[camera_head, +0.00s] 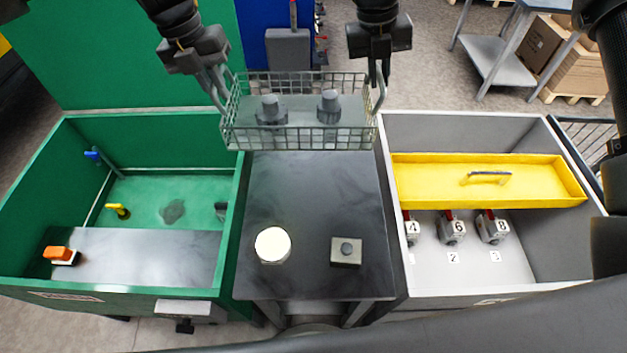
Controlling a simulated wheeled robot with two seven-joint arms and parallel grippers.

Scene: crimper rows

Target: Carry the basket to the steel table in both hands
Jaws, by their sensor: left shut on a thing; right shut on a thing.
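The wire basket (300,138) is grey mesh and holds two dark grey parts with round tops. It hangs level over the far edge of the dark steel table (315,205) between the two bins. My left gripper (222,98) is shut on the basket's left handle. My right gripper (379,85) is shut on the right handle. I cannot tell the exact height of the basket above the table top.
A white round disc (272,245) and a small grey block with a knob (346,251) sit on the near half of the table. A green bin (50,170) stands left. A grey bin (460,128) with a yellow tray (540,178) stands right. The table's middle is clear.

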